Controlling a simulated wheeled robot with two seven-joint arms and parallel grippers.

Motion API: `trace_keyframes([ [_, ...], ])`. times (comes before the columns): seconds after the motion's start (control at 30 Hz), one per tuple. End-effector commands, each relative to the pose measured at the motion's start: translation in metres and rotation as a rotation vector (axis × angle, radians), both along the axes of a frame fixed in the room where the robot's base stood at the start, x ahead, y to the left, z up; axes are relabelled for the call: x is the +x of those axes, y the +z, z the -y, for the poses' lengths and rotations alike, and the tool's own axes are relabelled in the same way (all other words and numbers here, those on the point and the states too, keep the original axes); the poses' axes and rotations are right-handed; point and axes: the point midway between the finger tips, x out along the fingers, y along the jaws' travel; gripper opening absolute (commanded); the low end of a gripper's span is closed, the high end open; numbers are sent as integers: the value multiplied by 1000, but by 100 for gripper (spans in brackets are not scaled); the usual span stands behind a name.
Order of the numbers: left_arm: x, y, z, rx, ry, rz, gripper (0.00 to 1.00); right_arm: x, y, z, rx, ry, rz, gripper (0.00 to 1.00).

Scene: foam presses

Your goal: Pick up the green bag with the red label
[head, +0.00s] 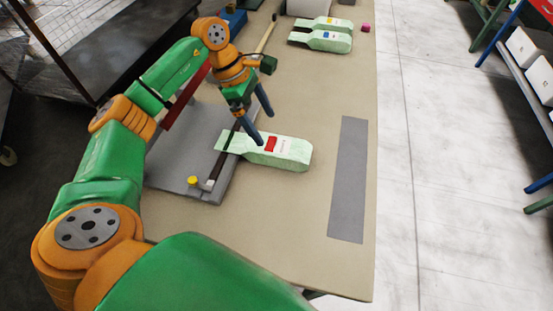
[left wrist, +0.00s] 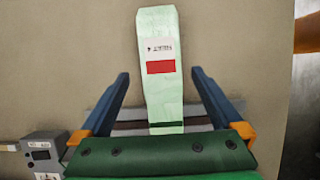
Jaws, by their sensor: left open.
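The green bag with the red label (head: 288,152) lies on the table, its narrow end over the edge of a grey press plate. In the left wrist view the bag (left wrist: 160,96) runs up the middle, with its red label and white print facing up. My left gripper (head: 257,116) is open above the bag's narrow end. In the left wrist view its two blue fingers (left wrist: 160,78) stand on either side of the bag, apart from it. My right gripper is not in view.
The grey press (head: 170,179) with a yellow knob lies under my left arm. Two more green bags (head: 320,40) with other labels lie at the far end, beside a pink block (head: 365,28). A grey strip (head: 348,180) lies right of the bag. The table between is clear.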

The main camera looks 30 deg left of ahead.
Motion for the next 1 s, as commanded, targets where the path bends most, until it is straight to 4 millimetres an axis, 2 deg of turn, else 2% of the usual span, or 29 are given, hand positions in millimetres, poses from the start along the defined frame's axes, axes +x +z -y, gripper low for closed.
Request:
trace_keyframes([
  [0.03,0,-16,0,0,0,0,100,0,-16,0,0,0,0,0],
  [0.1,0,-20,1,0,0,-1,100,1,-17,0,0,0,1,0],
  [0.27,1,-32,11,-1,-1,-5,100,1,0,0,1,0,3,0],
  [0.4,2,-53,27,-2,-2,-7,100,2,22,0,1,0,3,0],
  [0.53,5,-74,32,-1,0,-2,100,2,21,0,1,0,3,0],
  [0.73,5,-79,33,0,0,0,100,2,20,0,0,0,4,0],
  [0.77,5,-79,33,0,0,0,97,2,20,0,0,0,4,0],
  [1.0,6,-78,33,0,0,0,32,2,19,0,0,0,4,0],
])
